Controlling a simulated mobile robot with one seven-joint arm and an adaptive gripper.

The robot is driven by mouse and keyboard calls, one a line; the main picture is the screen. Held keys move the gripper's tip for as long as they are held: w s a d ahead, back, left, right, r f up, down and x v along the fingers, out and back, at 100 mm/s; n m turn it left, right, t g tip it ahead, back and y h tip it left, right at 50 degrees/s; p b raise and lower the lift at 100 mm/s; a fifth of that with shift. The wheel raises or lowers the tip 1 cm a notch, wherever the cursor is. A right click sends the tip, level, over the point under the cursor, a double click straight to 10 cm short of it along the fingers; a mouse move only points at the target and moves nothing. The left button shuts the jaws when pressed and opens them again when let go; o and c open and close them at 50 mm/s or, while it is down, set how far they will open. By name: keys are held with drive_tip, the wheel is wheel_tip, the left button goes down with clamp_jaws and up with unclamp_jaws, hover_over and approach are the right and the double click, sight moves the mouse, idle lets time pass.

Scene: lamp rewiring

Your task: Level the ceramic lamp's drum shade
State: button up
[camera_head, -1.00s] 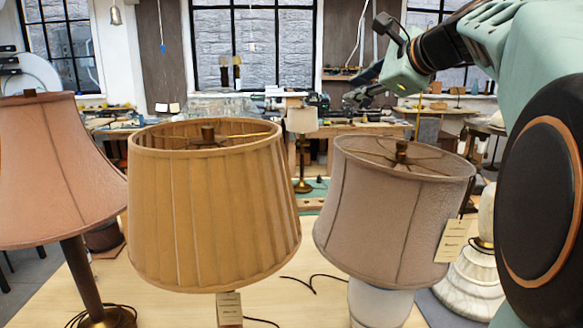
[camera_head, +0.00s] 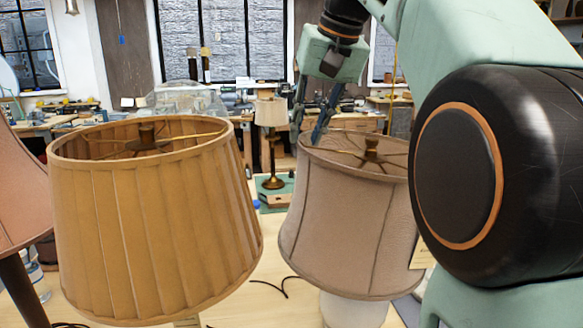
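The ceramic lamp has a greyish-beige drum shade (camera_head: 345,225) with dark seams and a metal spider and finial at its top. The shade is tilted, its top rim sloping down to the right. Below it shows part of the white rounded ceramic base (camera_head: 352,310). My gripper (camera_head: 306,138) points down at the left far part of the shade's top rim. Its two dark fingers are apart, with no object clearly held between them. Whether a fingertip touches the rim cannot be told. My arm hides the right side of the shade.
A pleated tan shade (camera_head: 155,225) stands close on the left, with a narrow gap between the shades. A pink shade (camera_head: 20,200) is at the left edge. A dark cord (camera_head: 275,287) lies on the wooden table (camera_head: 245,310). A small lamp (camera_head: 271,112) stands behind.

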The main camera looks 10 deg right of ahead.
sight(294, 169)
drive_tip(key=x, duration=1)
drive_tip(key=shift+w+a+f, duration=0.1)
drive_tip(key=shift+a, duration=0.05)
drive_tip(key=shift+c, duration=0.4)
clamp_jaws()
